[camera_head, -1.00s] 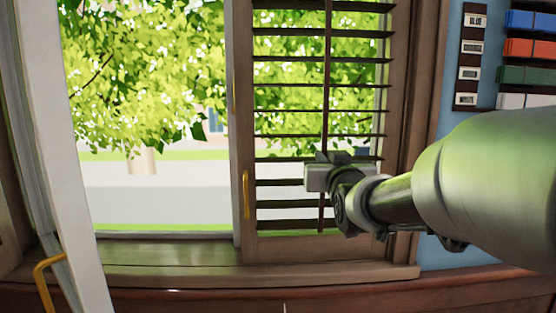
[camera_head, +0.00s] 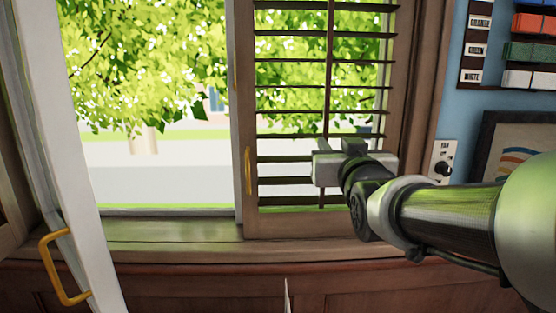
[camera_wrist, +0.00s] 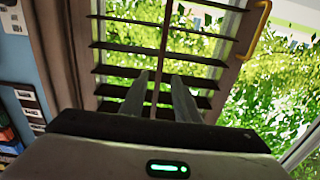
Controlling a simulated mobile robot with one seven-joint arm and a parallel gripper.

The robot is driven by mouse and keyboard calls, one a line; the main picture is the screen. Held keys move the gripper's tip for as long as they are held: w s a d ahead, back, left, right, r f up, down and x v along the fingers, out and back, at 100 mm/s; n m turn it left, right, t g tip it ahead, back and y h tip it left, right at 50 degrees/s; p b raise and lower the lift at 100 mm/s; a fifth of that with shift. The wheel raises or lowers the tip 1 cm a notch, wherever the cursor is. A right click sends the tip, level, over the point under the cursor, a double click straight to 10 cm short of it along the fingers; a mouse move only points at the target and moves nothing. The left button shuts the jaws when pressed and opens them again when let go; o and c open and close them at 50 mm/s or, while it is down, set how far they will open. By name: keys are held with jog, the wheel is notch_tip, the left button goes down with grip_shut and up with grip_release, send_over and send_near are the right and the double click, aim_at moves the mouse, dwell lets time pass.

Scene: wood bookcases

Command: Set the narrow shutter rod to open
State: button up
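The narrow shutter rod (camera_head: 330,70) is a thin dark upright bar crossing the shutter's horizontal slats in the head view. The slats of the wooden shutter (camera_head: 290,87) look nearly edge-on, with green leaves showing through the gaps. My gripper (camera_head: 322,165) is at the lower part of the shutter, at the rod. In the wrist view the rod (camera_wrist: 164,45) runs down between the two fingers of my gripper (camera_wrist: 161,80). The fingers are apart, with a gap on each side of the rod. Where the rod passes behind my gripper in the head view, it is hidden.
A yellow handle (camera_head: 248,170) is on the shutter's left side. An open white panel with a yellow handle (camera_head: 55,270) stands at the left. A wooden sill (camera_head: 180,236) runs below. A switch plate (camera_head: 443,160), a framed picture (camera_head: 515,150) and coloured blocks (camera_head: 530,50) are at the right.

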jog(key=s, duration=1)
jog(key=s+f+g, duration=1.2)
jog(key=s+f, duration=0.3)
jog(key=f, duration=0.4)
notch_tip(320, 180, up, 14)
jog(key=p, duration=1.4)
jog(key=shift+r, duration=0.25)
